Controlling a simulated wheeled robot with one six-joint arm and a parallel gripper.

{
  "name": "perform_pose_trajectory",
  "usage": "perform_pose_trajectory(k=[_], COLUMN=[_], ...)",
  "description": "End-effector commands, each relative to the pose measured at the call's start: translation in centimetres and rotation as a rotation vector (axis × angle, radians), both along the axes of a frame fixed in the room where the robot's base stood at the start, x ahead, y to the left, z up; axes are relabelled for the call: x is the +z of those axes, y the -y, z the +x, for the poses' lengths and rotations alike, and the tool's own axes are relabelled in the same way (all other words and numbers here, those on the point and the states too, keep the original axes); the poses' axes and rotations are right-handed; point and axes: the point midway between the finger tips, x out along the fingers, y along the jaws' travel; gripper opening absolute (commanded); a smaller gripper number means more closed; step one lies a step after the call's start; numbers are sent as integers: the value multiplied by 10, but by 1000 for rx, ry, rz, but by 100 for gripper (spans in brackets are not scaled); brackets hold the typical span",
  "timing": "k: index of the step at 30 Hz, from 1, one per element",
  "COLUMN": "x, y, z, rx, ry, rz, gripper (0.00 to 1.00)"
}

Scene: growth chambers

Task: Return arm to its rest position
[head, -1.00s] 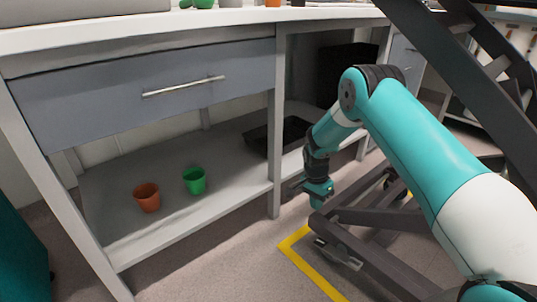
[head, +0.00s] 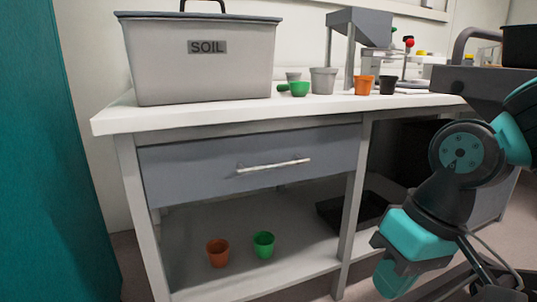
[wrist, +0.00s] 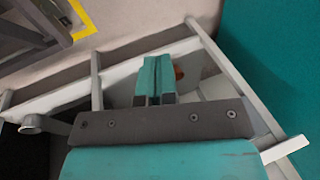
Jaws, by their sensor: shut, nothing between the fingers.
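My gripper (head: 390,281) is at the lower right of the head view, in front of the bench and pointing down. In the wrist view its two teal fingers (wrist: 156,68) are together, with nothing between them. My arm is bent, with its dark wrist joint at the right edge of the head view. The gripper is apart from the pots and the bench drawer.
A white bench (head: 115,117) bears a grey SOIL bin (head: 200,75), a green scoop (head: 298,89) and several pots. Its drawer (head: 210,160) is shut. An orange pot (head: 217,253), a green pot (head: 263,245) and a black tray (head: 368,212) are on the lower shelf.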

Motion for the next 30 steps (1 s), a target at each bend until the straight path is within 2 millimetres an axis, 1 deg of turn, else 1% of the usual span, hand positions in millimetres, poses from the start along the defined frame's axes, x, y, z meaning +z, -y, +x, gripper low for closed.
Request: perform_pose_trajectory(k=[1,6,9,11,14,17,20,21,23,24,29,30], x=[9,20,51,64,89,118,154,170,195,211,273,288], y=[-3,-8,-8,-8,-8,-8,-8,-8,-8,-8,-8,-8], z=[-18,-72,-69,-69,-69,-68,-68,-68,-68,-68,-68,-68], rx=[57,249,246,244,243,242,241,241,240,240,240,240], ry=[22,82,76,76,75,76,76,76,76,76,76,76], rz=[14,57,55,54,54,54,54,54,53,53,53,53], gripper=[0,0,0,0,0,0,0,0,0,0,0,0])
